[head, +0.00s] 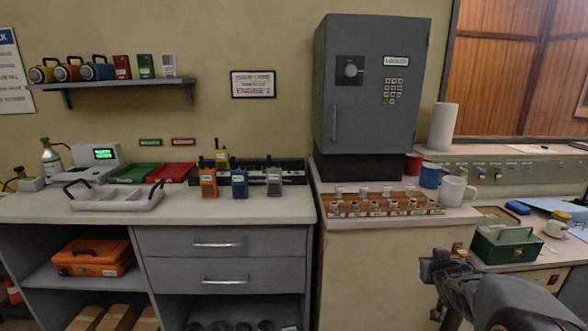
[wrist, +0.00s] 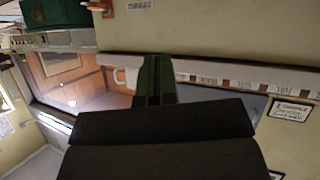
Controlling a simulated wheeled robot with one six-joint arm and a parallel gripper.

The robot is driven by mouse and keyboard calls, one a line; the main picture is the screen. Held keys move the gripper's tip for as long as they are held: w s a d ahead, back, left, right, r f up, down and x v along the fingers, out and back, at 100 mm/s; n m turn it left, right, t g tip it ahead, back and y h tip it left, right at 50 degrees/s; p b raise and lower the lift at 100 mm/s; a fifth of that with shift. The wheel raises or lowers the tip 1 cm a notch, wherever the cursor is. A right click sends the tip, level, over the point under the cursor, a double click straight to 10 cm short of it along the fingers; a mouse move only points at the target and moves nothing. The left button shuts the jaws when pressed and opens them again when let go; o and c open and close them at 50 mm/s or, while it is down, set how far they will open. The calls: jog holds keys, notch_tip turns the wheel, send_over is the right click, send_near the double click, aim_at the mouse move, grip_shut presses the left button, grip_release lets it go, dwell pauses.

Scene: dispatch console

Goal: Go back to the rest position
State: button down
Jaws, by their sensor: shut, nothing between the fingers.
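My gripper (head: 430,268) is at the lower right of the head view, with my arm reaching in from the bottom right corner. It is in front of the counter, left of the green metal box (head: 507,245), and apart from it. In the wrist view the two fingers of my gripper (wrist: 155,75) are together with nothing between them. The wrist picture is tilted and shows the green box (wrist: 55,12) at its top left corner.
A grey safe (head: 370,100) stands on the counter behind a wooden rack (head: 380,211) of small knobbed pieces. A white mug (head: 455,191) stands right of the rack. Radios, a grey tray (head: 115,204) and drawers (head: 222,258) are to the left. Open space lies before the drawers.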

jog(key=s+a+r+n+g+y+p, duration=0.1)
jog(key=s+a+r+g+p, duration=0.3)
jog(key=s+a, duration=0.6)
jog(key=s+a+r+n+g+y+p, duration=0.1)
jog(key=s+a+r+g+y+p, duration=0.2)
jog(key=s+a+r+p, duration=0.6)
jog(key=shift+s+a+r+n+g+y, duration=0.35)
jog(key=shift+s+a+g, duration=0.35)
jog(key=shift+a, duration=0.45)
jog(key=shift+s, duration=0.2)
